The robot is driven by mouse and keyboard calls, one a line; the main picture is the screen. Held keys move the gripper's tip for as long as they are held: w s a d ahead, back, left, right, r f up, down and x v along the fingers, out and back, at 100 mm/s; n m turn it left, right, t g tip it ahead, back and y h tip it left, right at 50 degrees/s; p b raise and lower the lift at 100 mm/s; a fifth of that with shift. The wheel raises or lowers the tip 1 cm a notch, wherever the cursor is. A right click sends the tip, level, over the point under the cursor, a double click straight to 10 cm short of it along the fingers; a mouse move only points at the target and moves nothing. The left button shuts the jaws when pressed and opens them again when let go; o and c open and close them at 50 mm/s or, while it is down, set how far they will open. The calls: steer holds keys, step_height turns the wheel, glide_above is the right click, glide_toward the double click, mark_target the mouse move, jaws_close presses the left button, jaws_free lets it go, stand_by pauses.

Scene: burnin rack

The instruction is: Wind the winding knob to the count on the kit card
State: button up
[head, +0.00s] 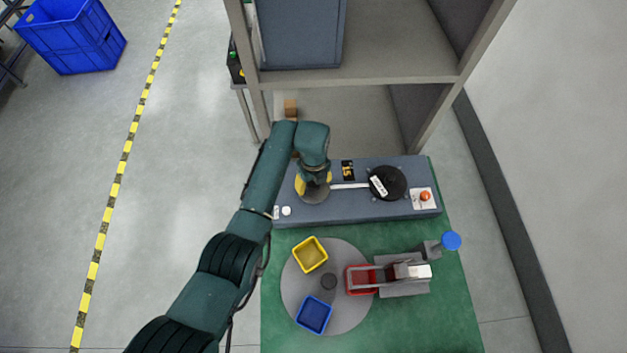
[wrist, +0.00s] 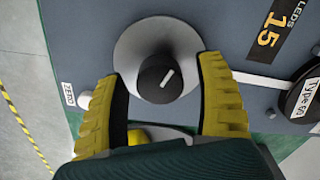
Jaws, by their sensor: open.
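The winding knob (wrist: 168,78) is a dark round knob with a white pointer line, on a grey cone-shaped disc (wrist: 135,48). In the head view the disc (head: 316,195) shows partly under my gripper (head: 312,184). In the wrist view my gripper (wrist: 160,76) is open, its yellow fingers on either side of the knob, with a gap visible at the left; contact at the right is unclear. A black reel (head: 388,183) bears a white label (wrist: 307,98) that appears to read "Type 60". I cannot identify a kit card.
A white button (head: 286,211) by a "ZERO" label (wrist: 68,94) sits left of the knob. In front, a round plate (head: 340,255) carries yellow (head: 310,254), blue (head: 314,315) and red (head: 359,280) bins. A shelf (head: 360,70) stands behind.

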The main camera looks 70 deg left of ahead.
steer(key=c, duration=1.2)
steer(key=shift+n, duration=0.4)
steer(key=n+p, duration=0.2)
steer(key=n, duration=0.2)
steer(key=shift+n, duration=0.4)
steer(key=n+p, duration=0.1)
steer(key=n, duration=0.5)
steer(key=shift+p, duration=0.35)
steer(key=n, duration=0.6)
steer(key=shift+f+n+p, duration=0.1)
steer(key=shift+n+p, duration=0.3)
steer(key=n, duration=0.5)
steer(key=shift+d, duration=0.1)
steer(key=shift+n, duration=0.3)
steer(key=shift+s, duration=0.1)
